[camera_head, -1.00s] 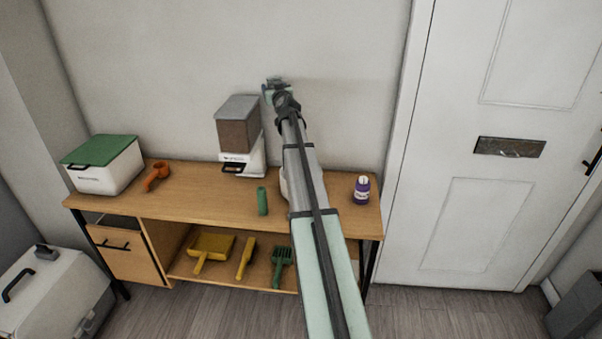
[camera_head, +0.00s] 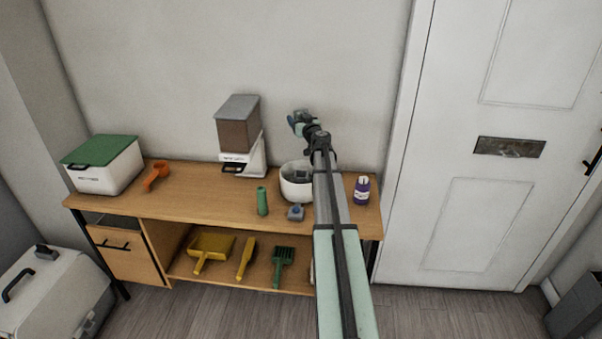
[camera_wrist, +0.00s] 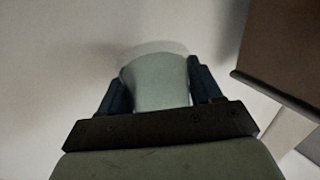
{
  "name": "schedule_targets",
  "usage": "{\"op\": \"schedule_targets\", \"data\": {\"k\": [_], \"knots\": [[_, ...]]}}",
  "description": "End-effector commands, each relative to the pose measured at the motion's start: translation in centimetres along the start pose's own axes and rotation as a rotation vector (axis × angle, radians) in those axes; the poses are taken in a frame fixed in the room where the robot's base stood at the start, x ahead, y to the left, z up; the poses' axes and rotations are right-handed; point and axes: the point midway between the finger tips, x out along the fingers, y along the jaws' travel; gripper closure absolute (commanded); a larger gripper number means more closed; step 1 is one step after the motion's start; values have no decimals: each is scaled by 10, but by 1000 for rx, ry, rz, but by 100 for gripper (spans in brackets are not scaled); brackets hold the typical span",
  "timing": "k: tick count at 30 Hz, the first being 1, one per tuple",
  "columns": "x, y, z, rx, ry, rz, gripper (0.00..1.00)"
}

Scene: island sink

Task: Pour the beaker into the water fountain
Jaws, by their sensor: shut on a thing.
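My gripper (camera_head: 300,121) is raised in front of the wall, above and behind the water fountain, in the head view. In the wrist view, its dark blue fingers are shut on the sides of a pale, translucent beaker (camera_wrist: 158,80). The beaker's wide rim points away from the wrist, and its contents cannot be made out. The beaker is too small to make out clearly in the head view. The water fountain (camera_head: 291,190) is a white bowl with a grey piece inside, on the wooden table. My arm hides its right side.
A feeder (camera_head: 239,138) with a brown middle stands left of the fountain; its edge (camera_wrist: 285,50) fills the wrist view's right side. A green cylinder (camera_head: 262,201), a small blue-grey item (camera_head: 295,212) and a purple bottle (camera_head: 362,190) stand on the table (camera_head: 200,200).

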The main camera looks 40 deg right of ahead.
Motion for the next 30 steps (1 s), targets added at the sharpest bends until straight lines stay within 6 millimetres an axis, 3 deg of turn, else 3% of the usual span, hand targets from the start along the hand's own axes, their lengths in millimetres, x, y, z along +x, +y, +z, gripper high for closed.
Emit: {"op": "schedule_targets", "data": {"k": [9,18,30], "knots": [[-37,41,61,2,2,-97,68],[-78,68,109,1,3,-129,68],[-102,85,137,1,2,-62,68]]}}
